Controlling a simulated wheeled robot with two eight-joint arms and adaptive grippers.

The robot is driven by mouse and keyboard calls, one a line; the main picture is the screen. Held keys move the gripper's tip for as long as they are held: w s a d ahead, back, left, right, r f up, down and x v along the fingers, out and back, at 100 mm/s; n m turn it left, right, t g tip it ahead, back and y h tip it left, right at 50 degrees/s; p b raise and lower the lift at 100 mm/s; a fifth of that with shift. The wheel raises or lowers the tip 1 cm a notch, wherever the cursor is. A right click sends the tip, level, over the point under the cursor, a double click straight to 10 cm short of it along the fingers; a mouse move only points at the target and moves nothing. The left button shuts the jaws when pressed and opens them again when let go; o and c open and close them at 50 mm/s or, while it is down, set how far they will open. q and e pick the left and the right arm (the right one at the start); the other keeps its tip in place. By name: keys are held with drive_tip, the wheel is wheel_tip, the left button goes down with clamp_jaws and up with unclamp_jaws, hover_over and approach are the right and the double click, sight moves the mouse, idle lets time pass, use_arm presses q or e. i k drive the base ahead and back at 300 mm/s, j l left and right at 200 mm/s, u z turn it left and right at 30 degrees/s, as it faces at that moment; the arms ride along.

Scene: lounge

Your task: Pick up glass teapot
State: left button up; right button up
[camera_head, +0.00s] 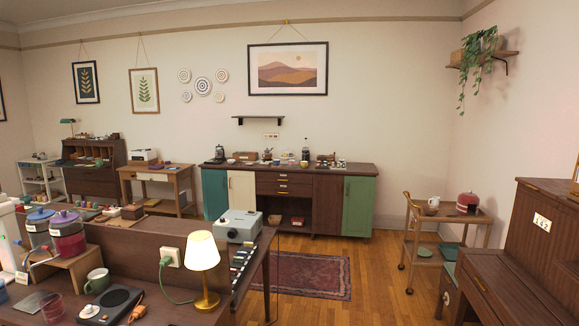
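A small clear vessel (267,155), perhaps the glass teapot, stands on the long sideboard (330,171) against the back wall. It is too small in the camera_head view to be sure. A dark, tall pot (305,154) stands to its right on the same top, and a dark appliance (219,154) stands near the left end.
A wooden trolley (452,214) stands right. Open wooden floor and a red rug (298,275) lie before the sideboard.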

sight(266, 154)
drive_tip(key=i+l+z, duration=0.15)
drive_tip(key=i, duration=0.2)
drive_tip(key=i+l+z, duration=0.2)
drive_tip(key=i, duration=0.2)
drive_tip(key=i+l, duration=0.1)
drive_tip(key=i, duration=1.05)
drive_tip(key=i+l, duration=0.1)
drive_tip(key=i, duration=1.1)
drive_tip(key=i+l+u, duration=0.2)
drive_tip(key=i, duration=2.1)
drive_tip(key=i+u, duration=0.2)
drive_tip(key=i, duration=0.4)
drive_tip(key=i+l+u, duration=0.2)
drive_tip(key=i, duration=0.35)
drive_tip(key=i+j+u, duration=0.15)
drive_tip(key=u, duration=0.3)
drive_tip(key=i+u, duration=0.65)
drive_tip(key=u, duration=0.25)
drive_tip(key=i+u, duration=0.25)
drive_tip(key=i, duration=0.25)
drive_tip(key=i+u, duration=0.25)
drive_tip(key=i, duration=0.25)
drive_tip(key=i+z, duration=0.25)
drive_tip(key=i, duration=0.25)
drive_tip(key=i+j+z, duration=0.3)
drive_tip(key=i, duration=0.2)
drive_tip(key=i+j+z, duration=0.25)
drive_tip(key=i, duration=0.2)
drive_tip(key=l, duration=0.1)
